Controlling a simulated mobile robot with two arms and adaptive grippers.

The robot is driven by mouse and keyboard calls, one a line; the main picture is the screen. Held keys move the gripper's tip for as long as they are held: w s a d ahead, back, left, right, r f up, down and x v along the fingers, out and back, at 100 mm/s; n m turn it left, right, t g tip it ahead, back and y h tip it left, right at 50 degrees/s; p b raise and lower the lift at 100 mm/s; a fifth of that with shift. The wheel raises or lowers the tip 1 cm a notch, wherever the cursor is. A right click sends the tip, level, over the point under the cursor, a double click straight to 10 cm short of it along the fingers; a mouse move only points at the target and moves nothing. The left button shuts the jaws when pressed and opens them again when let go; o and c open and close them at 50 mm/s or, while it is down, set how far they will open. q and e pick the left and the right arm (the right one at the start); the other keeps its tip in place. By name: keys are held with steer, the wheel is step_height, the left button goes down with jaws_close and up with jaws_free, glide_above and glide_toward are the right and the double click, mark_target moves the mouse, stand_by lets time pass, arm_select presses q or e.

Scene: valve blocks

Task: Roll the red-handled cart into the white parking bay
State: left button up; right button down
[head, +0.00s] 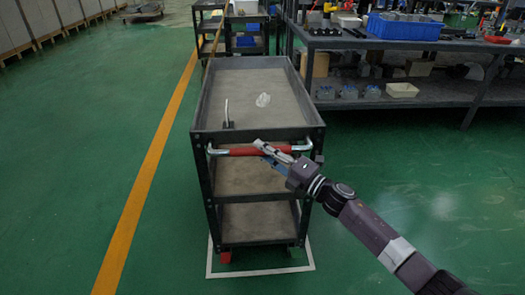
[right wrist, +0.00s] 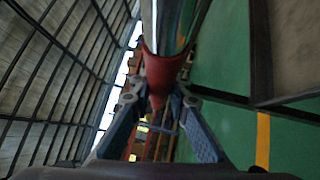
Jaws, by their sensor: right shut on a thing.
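The dark three-shelf cart (head: 203,165) stands in the middle of the head view, its red handle (head: 236,152) across the near end. My right gripper (head: 268,149) is shut on the right part of this handle. In the right wrist view the red handle (right wrist: 162,72) runs between the two fingers (right wrist: 158,102). The white parking bay outline (head: 262,271) shows on the floor around the cart's near end; the rest of it is hidden under and behind the cart. My left gripper is not in view.
A clear lump (head: 263,100) and a small upright grey piece (head: 226,112) are on the cart's top tray. A workbench (head: 400,98) with a blue crate (head: 404,27) stands at the right. Another cart (head: 244,42) stands behind. Green floor is free left, past a yellow line (head: 146,181).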

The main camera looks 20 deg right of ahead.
steer(key=shift+s, duration=0.1)
stand_by(0.3)
steer(key=c, duration=1.8)
jaws_free()
steer(key=shift+s, duration=0.15)
steer(key=v, duration=1.1)
steer(key=shift+s+d, duration=0.2)
steer(key=shift+s, duration=0.15)
steer(key=shift+f, duration=0.1)
